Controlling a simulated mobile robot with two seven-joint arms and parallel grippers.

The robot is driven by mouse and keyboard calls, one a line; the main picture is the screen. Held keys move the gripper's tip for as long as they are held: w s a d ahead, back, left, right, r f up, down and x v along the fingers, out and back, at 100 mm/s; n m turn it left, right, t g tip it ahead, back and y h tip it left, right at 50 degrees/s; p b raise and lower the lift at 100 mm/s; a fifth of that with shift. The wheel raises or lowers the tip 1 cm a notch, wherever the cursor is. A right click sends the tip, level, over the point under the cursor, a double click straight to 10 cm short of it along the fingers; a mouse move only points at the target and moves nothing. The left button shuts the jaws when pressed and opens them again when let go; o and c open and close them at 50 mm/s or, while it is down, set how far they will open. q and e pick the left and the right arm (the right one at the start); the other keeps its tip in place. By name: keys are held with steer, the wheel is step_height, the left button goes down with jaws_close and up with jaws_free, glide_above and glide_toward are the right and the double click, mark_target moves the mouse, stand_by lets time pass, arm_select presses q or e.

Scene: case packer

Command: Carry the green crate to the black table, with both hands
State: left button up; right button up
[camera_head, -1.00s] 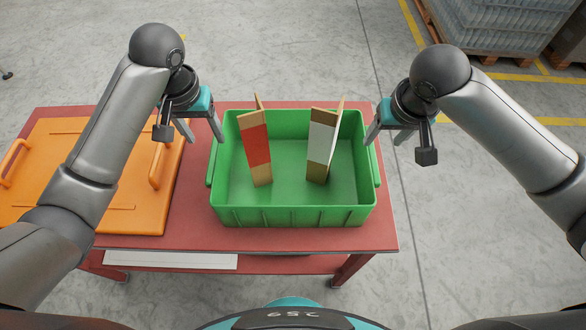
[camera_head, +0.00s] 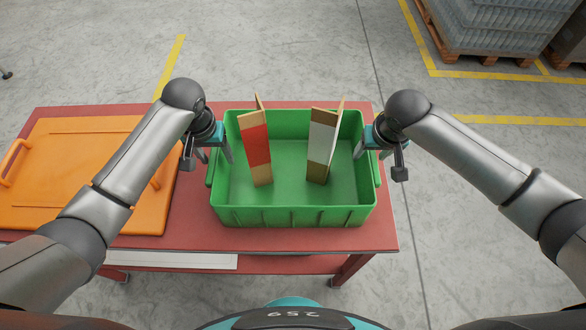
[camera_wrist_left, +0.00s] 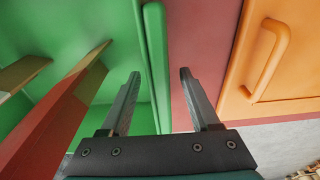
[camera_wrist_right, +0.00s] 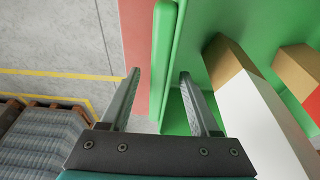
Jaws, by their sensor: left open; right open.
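The green crate (camera_head: 290,214) stands on a red table and holds upright boards, one with a red face (camera_head: 256,145) and one with a white face (camera_head: 322,142). My left gripper (camera_head: 218,160) is open at the crate's left side; in the left wrist view its fingers (camera_wrist_left: 158,88) straddle the crate's side handle bar (camera_wrist_left: 156,60). My right gripper (camera_head: 368,155) is open at the right side; in the right wrist view its fingers (camera_wrist_right: 158,88) straddle the other handle bar (camera_wrist_right: 163,55). Neither finger pair is closed on the crate. No black table shows.
The red table (camera_head: 190,215) carries an orange lid-like panel with handles (camera_head: 90,190) left of the crate. Pallets of wrapped goods (camera_head: 495,30) stand at the far right. Grey floor with yellow lines lies open to the right and behind.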

arm_select(q)
jaws_close()
arm_select(e)
jaws_close()
arm_select(q)
steer(key=shift+r, duration=0.1)
arm_select(e)
steer(key=shift+r, duration=0.1)
stand_by(0.8)
